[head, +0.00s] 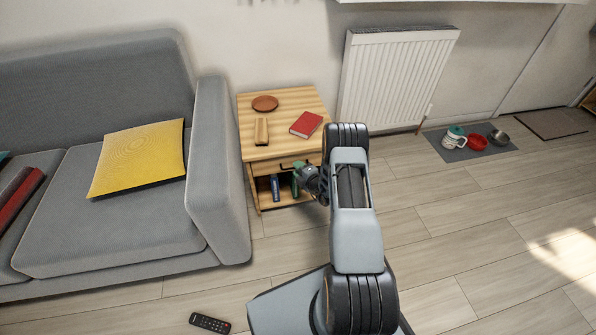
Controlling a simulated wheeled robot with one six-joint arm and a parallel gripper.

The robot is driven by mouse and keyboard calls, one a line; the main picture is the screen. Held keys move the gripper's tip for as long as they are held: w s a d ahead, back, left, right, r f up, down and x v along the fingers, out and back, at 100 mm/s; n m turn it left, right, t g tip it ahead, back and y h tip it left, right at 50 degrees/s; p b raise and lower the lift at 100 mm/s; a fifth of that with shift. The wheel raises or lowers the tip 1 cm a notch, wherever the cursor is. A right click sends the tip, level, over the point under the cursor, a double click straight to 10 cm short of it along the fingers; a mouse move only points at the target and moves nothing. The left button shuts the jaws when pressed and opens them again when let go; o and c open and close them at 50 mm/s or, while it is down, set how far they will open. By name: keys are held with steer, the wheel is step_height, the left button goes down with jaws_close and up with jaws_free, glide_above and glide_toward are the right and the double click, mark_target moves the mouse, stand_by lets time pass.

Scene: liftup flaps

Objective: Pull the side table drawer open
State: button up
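The wooden side table (285,137) stands between the sofa and the radiator. Its drawer (264,168) sits under the top and looks shut or nearly so. A dark handle (287,166) shows on the drawer front. My gripper (299,172) is at the right part of the drawer front, close to the handle. I cannot tell whether it touches the handle, and its fingers are too small and partly hidden to read. My arm covers the table's right front side.
A brown dish (265,103), a red book (306,124) and a small wooden item (261,131) lie on the table. Books (275,187) stand on the shelf below. The grey sofa (221,170) is close on the left. A remote (209,323) lies on the floor.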

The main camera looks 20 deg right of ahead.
steer(key=shift+w, duration=0.35)
jaws_close()
stand_by(0.4)
